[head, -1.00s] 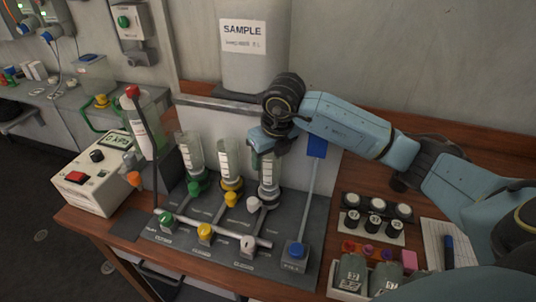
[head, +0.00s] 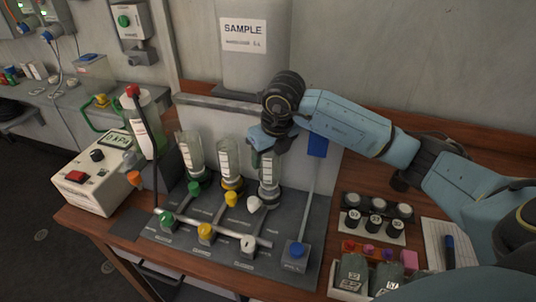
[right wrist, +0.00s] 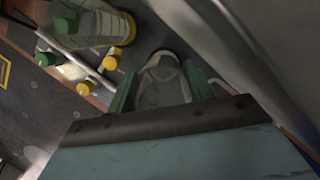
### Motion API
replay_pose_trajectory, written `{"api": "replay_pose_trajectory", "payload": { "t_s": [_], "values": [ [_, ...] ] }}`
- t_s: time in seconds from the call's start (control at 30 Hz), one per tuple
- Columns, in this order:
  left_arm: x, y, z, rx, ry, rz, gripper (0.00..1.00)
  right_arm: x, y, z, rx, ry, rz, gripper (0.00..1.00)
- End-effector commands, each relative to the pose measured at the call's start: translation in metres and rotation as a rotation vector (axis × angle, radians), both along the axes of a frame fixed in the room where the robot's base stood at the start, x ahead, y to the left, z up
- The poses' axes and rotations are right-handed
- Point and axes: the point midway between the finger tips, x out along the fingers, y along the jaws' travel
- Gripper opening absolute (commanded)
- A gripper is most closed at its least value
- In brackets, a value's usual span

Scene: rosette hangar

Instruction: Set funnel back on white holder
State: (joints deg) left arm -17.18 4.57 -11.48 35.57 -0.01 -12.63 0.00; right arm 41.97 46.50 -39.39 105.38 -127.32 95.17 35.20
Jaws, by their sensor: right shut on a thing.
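The clear funnel (head: 268,172) stands upright at the right end of the row, over the white holder (head: 266,200) with the white knob (head: 254,204). Its lower end is at the holder; I cannot tell whether it is fully seated. My right gripper (head: 266,148) is shut on the funnel's upper part, and its own body hides the rim. In the right wrist view the funnel (right wrist: 163,82) lies between the two green fingers (right wrist: 160,92). My left gripper is not in view.
Two more clear funnels stand left of it, on the green holder (head: 194,188) and the yellow holder (head: 231,198). A blue-topped post (head: 317,146) rises close on the right. A grey wall panel (head: 210,104) is behind.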

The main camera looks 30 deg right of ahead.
Motion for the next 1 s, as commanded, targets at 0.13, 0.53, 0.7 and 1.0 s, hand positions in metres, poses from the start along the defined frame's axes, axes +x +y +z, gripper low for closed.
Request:
{"api": "replay_pose_trajectory", "payload": {
  "t_s": [0.13, 0.53, 0.7, 1.0],
  "values": [
    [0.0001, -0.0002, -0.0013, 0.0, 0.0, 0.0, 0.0, 0.0, 0.0, -0.0001, 0.0, -0.001, 0.0, 0.29],
    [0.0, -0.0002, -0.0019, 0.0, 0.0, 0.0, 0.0, 0.0001, 0.0001, -0.0007, 0.0, -0.001, 0.0, 0.29],
    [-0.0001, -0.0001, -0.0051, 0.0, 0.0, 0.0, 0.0, 0.0002, 0.0, -0.0038, 0.0, -0.001, 0.0, 0.29],
    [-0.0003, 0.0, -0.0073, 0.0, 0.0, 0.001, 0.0, 0.0003, 0.0, -0.0059, 0.0, -0.001, 0.0, 0.29]
  ]
}}
